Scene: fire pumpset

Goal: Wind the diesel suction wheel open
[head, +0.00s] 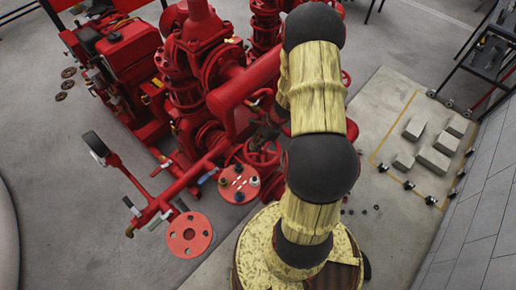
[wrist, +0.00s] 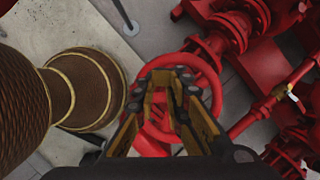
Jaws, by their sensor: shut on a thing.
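The diesel suction wheel is a red spoked handwheel (wrist: 212,75) in the middle of the wrist view. In the head view a red handwheel (head: 262,155) shows just left of my arm, partly covered. My gripper (wrist: 172,78), with yellow and black fingers, reaches over the wheel in the wrist view. Its fingertips are at the wheel's rim and shut on it. The fingers hide the wheel's middle and part of its near side. In the head view my arm hides most of the gripper.
Red pump pipework (head: 205,60) stands behind and left of the wheel. A red flange plate with coloured knobs (head: 239,184) and another round flange (head: 188,235) lie in front-left. Grey blocks (head: 433,157) rest on the slab at right. Open floor lies at far left.

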